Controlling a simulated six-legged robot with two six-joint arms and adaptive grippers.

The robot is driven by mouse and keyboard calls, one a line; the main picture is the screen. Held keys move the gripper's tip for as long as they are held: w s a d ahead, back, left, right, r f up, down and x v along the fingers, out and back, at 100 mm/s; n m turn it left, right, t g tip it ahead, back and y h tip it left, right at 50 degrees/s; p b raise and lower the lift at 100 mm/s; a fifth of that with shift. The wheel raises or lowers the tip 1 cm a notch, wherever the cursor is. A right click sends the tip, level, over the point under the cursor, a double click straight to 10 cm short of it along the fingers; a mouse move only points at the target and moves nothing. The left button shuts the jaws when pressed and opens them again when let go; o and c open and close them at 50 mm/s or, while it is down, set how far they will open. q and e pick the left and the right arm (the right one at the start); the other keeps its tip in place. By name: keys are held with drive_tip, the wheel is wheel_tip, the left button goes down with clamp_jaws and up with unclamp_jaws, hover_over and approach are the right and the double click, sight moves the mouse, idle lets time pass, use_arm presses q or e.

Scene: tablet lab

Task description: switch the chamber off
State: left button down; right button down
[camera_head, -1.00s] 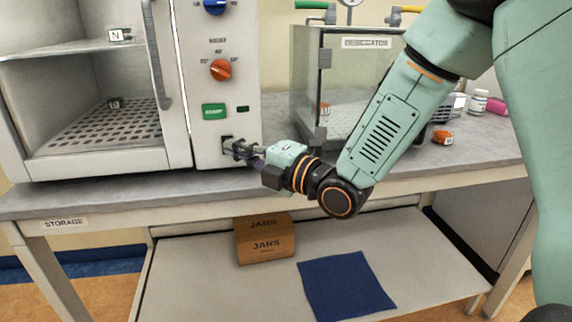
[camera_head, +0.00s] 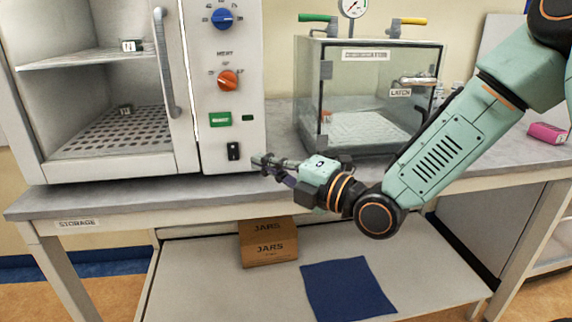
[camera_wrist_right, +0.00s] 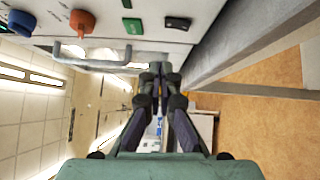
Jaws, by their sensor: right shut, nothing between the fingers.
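The chamber (camera_head: 199,90) is the white cabinet at the left of the bench. Its front panel has a blue knob (camera_head: 222,19), an orange knob (camera_head: 229,80), a green button (camera_head: 220,119), a small dark green indicator (camera_head: 247,118) and a black rocker switch (camera_head: 233,151). The switch also shows in the right wrist view (camera_wrist_right: 178,23); which side is pressed I cannot tell. My right gripper (camera_head: 258,161) is shut and empty, just right of the switch and apart from it. In the right wrist view its fingertips (camera_wrist_right: 160,68) are together. My left gripper is not in view.
A glass desiccator (camera_head: 365,95) with a gauge, coloured valves and a latch stands right of the chamber, behind my right arm. A pink item (camera_head: 547,132) lies on the bench at the right. A JARS box (camera_head: 268,243) and blue mat (camera_head: 347,288) are on the lower shelf.

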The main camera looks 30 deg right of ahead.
drive_tip(key=shift+r+p+v, duration=0.2)
drive_tip(key=shift+p+v, duration=0.5)
drive_tip(key=shift+v, duration=0.4)
drive_tip(key=shift+r+p+v, duration=0.15)
drive_tip(key=shift+p+v, duration=0.5)
drive_tip(key=shift+v, duration=0.5)
drive_tip(key=shift+a+f, duration=0.1)
drive_tip(key=shift+s, duration=0.1)
